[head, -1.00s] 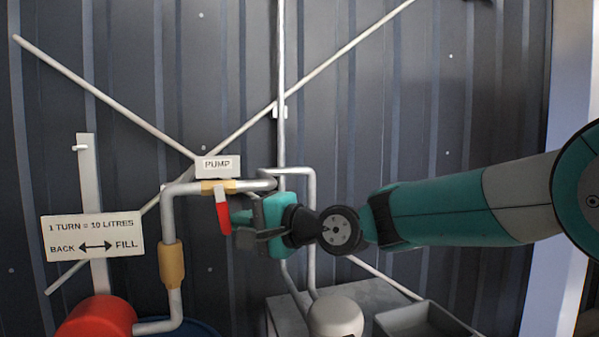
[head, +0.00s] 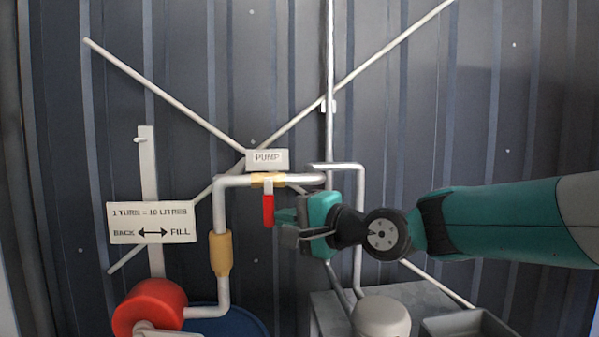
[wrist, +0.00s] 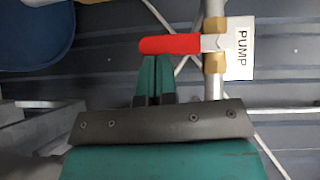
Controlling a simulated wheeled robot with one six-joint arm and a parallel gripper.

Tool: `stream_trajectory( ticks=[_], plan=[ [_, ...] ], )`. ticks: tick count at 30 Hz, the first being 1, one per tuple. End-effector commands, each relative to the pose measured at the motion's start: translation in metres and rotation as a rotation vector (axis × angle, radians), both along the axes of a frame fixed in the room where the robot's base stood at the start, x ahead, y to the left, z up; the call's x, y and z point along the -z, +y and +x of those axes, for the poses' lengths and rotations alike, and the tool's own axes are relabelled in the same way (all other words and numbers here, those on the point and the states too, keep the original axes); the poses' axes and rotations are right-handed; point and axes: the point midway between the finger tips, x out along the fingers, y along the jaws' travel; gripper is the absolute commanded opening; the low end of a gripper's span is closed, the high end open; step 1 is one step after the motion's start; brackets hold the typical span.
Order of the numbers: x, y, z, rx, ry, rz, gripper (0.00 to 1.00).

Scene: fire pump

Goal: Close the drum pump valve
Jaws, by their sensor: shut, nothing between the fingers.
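The drum pump valve has a brass body (head: 262,181) on the horizontal grey pipe, just under the PUMP sign (head: 267,159). Its red lever handle (head: 268,210) hangs straight down, across the pipe. In the wrist view the red handle (wrist: 170,45) lies sideways, with the brass body (wrist: 214,60) at its right end. My gripper (head: 279,216) is just right of the handle in the head view. Its fingers (wrist: 154,75) are shut together and empty, with their tips at the handle's edge. I cannot tell whether they touch it.
A red drum-shaped part (head: 150,303) and a blue drum (head: 228,322) are at lower left. A sign reading "1 TURN = 10 LITRES" (head: 153,222) hangs above them. A grey pipe (head: 358,220) runs behind my gripper. A grey tray (head: 470,325) is at lower right.

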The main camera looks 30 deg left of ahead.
Motion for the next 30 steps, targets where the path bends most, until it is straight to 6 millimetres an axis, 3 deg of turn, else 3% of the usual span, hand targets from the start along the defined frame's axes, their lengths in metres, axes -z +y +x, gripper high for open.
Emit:
stream_trajectory(
  ticks=[8,18,24,30],
  plan=[
    [0.001,-0.027,0.012,-0.009,-0.001,0.002,0.00],
    [0.001,-0.105,-0.001,-0.002,-0.001,0.003,0.00],
    [0.000,-0.124,-0.004,-0.004,-0.002,0.002,0.00],
    [-0.001,-0.126,-0.006,-0.006,-0.002,0.002,0.00]
  ],
)
